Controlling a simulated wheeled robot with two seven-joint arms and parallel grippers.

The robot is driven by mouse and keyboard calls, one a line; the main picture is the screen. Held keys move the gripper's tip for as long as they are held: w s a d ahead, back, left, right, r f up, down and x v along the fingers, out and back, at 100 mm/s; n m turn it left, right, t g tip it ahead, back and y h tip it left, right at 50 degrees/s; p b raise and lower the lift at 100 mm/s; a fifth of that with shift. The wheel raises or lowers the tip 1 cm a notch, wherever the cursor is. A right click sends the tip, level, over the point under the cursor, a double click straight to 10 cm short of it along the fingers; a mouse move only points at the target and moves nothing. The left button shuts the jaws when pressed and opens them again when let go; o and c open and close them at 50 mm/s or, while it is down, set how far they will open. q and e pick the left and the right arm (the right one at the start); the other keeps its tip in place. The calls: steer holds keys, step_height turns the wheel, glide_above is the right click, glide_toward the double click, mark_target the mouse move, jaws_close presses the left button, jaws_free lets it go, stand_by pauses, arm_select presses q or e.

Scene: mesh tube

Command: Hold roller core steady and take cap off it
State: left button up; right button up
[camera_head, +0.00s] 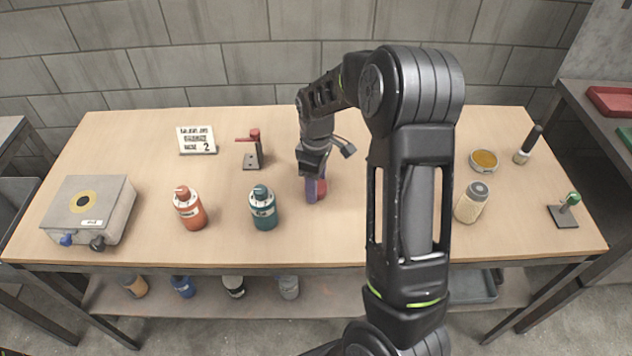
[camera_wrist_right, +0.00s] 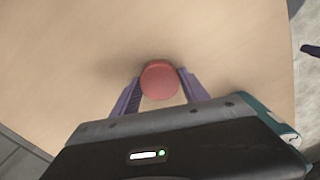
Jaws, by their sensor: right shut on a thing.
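My right gripper (camera_head: 315,188) reaches down to the middle of the table. Its purple fingers (camera_wrist_right: 160,88) are shut on a red round piece (camera_wrist_right: 159,79), which also shows beside the fingers in the head view (camera_head: 321,187). In the wrist view I see the piece's rounded end close to the table; I cannot tell whether it is the roller core or its cap. A cream cylinder with a grey top (camera_head: 469,205) stands to the right of my arm; I cannot tell whether that is the capped core. My left gripper is not in view.
An orange bottle (camera_head: 190,212) and a teal bottle (camera_head: 264,212) stand left of the gripper. A red clamp stand (camera_head: 252,152) and a sign (camera_head: 197,141) are behind them. A grey box (camera_head: 88,210) is far left. A yellow-topped tin (camera_head: 483,160) is right.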

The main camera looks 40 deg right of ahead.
steer(key=shift+f, duration=0.1)
steer(key=o, duration=1.5)
steer(key=shift+o, duration=0.2)
step_height(320, 180, up, 12)
steer(key=shift+b, duration=0.3)
